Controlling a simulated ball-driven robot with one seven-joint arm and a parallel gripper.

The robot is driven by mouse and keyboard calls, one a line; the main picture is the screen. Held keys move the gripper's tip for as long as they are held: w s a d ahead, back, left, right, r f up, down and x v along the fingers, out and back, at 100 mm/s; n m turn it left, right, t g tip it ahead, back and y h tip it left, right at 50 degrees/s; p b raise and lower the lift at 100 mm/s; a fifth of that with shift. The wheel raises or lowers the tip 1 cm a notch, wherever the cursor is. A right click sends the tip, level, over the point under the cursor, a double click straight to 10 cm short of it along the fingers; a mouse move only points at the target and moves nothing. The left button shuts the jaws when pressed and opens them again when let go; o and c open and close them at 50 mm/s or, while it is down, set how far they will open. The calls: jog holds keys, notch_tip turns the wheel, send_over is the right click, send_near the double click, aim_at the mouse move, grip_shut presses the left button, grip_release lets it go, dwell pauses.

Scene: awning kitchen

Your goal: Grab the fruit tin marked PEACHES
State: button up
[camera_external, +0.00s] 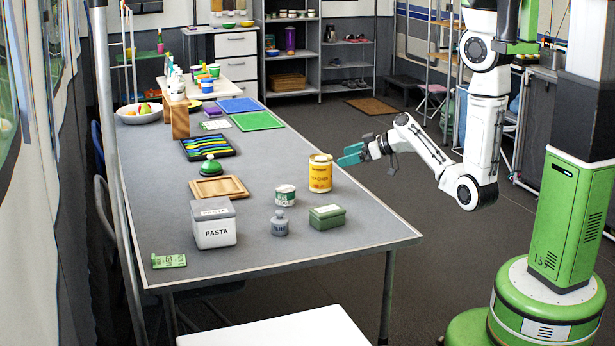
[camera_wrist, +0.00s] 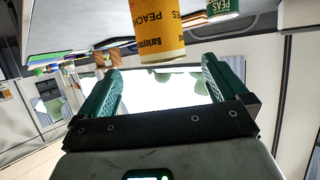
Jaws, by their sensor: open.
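The yellow fruit tin marked PEACHES (camera_external: 320,174) stands upright near the right edge of the grey table (camera_external: 265,170). In the wrist view the tin (camera_wrist: 162,32) appears upside down, beyond the fingertips and roughly centred between them, with part of its label readable. My gripper (camera_external: 350,154) is at the table's right side, a little right of the tin and pointing left towards it. In the wrist view my gripper (camera_wrist: 160,68) has its two teal fingers spread wide with nothing between them. The fingers look clear of the tin.
A white and green tin (camera_external: 285,196) stands left and in front of the peaches tin; a PEAS label (camera_wrist: 223,8) shows in the wrist view. A grey jar (camera_external: 280,224), green box (camera_external: 327,217), PASTA canister (camera_external: 214,228) and wooden tray (camera_external: 219,188) are nearby.

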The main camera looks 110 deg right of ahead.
aim_at(320, 165)
jog(key=p+x, duration=0.1)
jog(key=x, duration=0.9)
jog(key=shift+w+a+f, duration=0.1)
jog(key=shift+f, duration=0.15)
jog(key=shift+c, duration=0.3)
jog(key=c, duration=1.2)
jog(key=shift+c, duration=0.3)
jog(key=shift+r, duration=0.15)
